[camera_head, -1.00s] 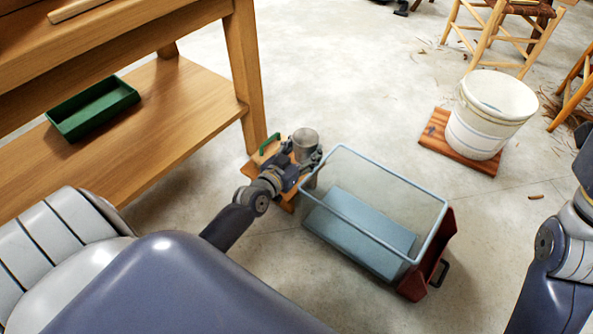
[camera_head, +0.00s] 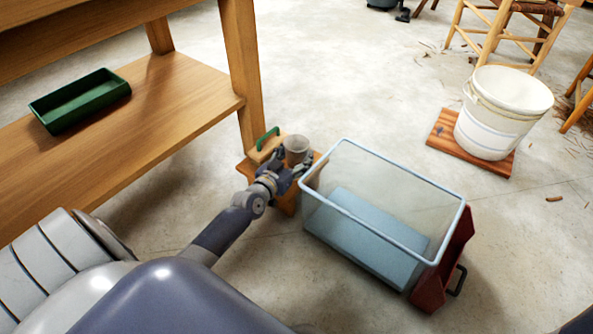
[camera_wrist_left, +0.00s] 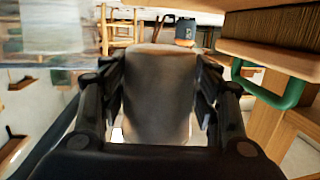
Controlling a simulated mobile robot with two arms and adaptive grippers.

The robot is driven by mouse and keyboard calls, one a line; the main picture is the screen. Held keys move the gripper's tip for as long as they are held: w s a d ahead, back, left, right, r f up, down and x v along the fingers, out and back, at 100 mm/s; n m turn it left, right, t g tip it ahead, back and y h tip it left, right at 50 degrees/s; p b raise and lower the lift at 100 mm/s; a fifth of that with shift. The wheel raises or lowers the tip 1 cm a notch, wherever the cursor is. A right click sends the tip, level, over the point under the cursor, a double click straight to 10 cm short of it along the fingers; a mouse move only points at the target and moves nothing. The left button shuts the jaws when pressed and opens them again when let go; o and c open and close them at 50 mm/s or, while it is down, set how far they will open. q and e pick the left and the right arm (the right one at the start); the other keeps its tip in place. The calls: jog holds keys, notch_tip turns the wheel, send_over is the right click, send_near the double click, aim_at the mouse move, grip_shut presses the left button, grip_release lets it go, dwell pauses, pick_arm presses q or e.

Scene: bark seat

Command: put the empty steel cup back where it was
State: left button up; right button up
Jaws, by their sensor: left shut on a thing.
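The steel cup (camera_head: 296,147) is upright with its open top facing up, above or on a small wooden stool (camera_head: 287,203) beside the bench leg. I cannot tell whether its base touches the stool. My left gripper (camera_head: 287,168) is shut on the cup from the near side. In the left wrist view the grey cup (camera_wrist_left: 157,95) fills the space between the two dark fingers. The cup's inside is too small to make out. My right gripper is out of view.
A green-handled wooden tool (camera_head: 266,146) stands close behind the cup; its handle shows in the left wrist view (camera_wrist_left: 284,96). A white bucket (camera_head: 500,115) sits farther right. A green tray (camera_head: 80,103) lies on the bench shelf.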

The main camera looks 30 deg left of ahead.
pick_arm(q)
jog(key=shift+f, duration=0.4)
notch_tip(320, 180, down, 3)
jog(key=b, duration=0.3)
jog(key=shift+f, duration=0.25)
jog(key=shift+b, duration=0.3)
jog(key=shift+f, duration=0.2)
jog(key=o, duration=1)
jog(key=shift+r, duration=0.1)
